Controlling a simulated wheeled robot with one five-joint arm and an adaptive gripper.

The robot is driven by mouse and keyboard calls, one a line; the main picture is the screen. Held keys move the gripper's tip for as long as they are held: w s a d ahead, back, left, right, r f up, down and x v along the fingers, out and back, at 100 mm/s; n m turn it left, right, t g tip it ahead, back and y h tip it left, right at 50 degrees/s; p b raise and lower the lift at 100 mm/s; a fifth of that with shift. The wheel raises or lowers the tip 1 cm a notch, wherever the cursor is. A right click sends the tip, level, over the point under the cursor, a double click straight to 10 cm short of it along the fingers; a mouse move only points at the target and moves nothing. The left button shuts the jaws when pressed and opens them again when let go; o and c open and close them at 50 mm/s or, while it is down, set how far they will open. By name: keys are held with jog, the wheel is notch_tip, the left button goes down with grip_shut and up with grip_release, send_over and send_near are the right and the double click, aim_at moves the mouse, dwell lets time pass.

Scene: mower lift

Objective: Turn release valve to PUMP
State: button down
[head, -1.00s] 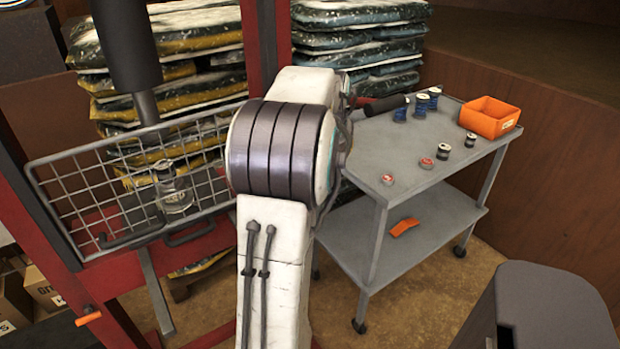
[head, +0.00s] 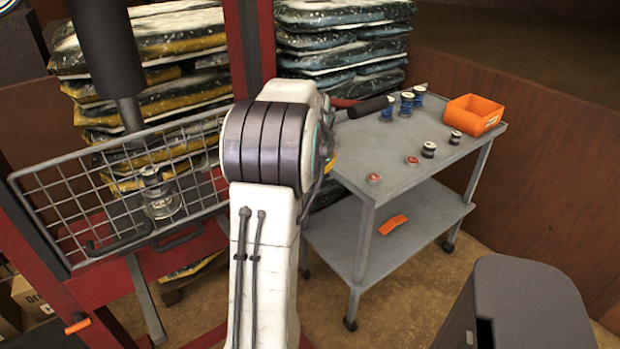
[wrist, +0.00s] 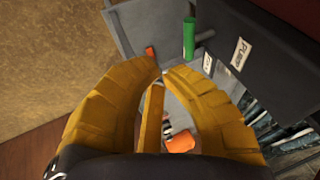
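The release valve's green handle (wrist: 189,38) shows near the top of the wrist view. It sticks out beside a dark box (wrist: 255,30). A white PUMP label (wrist: 240,54) is on the box, right of the handle. A second white label (wrist: 207,63) is below the handle, too small to read. My gripper (wrist: 161,71) has yellow fingers with tips close together and nothing seen between the tips. The tips appear below and left of the green handle, not touching it. In the head view my arm hides the gripper and the valve.
A grey cart (head: 390,155) stands right of my arm with an orange bin (head: 473,115), spools and red-topped parts. A black-gripped lever (head: 368,107) reaches toward the cart. A red frame (head: 250,45) with a wire guard (head: 75,205) stands left. Stacked bags are behind.

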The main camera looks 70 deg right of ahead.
jog(key=w+d+f+p, duration=0.3)
jog(key=d+f, duration=0.1)
jog(key=f, duration=0.3)
jog(key=shift+d+p, duration=0.2)
jog(key=shift+p, duration=0.2)
jog(key=shift+w+a+f+b, duration=0.15)
jog(key=shift+f+b, duration=0.4)
jog(key=shift+b, duration=2.05)
jog(key=shift+f+b, duration=0.35)
jog(key=shift+b, duration=0.8)
jog(key=shift+a+f, duration=0.1)
jog(key=shift+f+b, duration=0.5)
jog(key=shift+b, duration=0.4)
jog(key=shift+s+d+f+b, duration=0.2)
jog(key=shift+d+f+b, duration=0.1)
jog(key=shift+f, duration=0.1)
jog(key=shift+r, duration=0.1)
